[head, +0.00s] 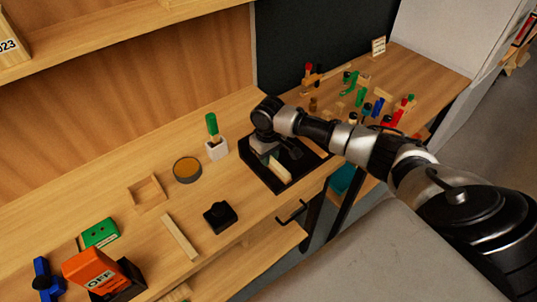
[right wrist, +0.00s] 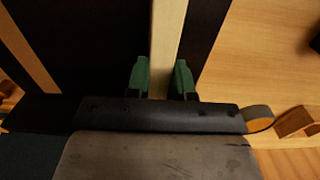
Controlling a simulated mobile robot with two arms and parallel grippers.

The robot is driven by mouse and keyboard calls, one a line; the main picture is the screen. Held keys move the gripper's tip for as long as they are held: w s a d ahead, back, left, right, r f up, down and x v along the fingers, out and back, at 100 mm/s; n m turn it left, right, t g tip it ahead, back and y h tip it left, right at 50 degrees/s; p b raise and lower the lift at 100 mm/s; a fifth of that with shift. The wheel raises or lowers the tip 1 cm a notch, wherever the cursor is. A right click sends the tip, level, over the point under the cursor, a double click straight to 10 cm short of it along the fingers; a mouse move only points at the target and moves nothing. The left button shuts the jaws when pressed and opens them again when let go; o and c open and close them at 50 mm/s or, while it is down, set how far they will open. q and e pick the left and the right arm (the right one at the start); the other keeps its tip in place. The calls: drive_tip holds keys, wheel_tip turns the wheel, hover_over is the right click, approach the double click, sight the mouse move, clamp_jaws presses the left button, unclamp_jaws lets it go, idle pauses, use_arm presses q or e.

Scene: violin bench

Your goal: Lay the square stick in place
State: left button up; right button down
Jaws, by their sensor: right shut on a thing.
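The square stick (head: 281,171) is a pale, straight wooden bar over the black tray (head: 262,172) in the head view. My right gripper (head: 268,157) is shut on it, low over the tray. In the right wrist view the stick (right wrist: 166,45) runs up between the two green fingertips of my right gripper (right wrist: 162,78), with dark surface on both sides. I cannot tell whether the stick touches the tray floor. My left gripper is in neither view.
Left of the tray are a white holder (head: 216,150) with a green-handled tool, a round tin (head: 187,170), a black knobbed block (head: 220,216) and a flat wooden strip (head: 180,237).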

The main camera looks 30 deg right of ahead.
drive_tip(key=c, duration=1)
unclamp_jaws()
drive_tip(key=shift+f, duration=0.1)
wheel_tip(320, 180, up, 12)
drive_tip(key=shift+r+b, duration=0.2)
drive_tip(key=shift+b, duration=0.3)
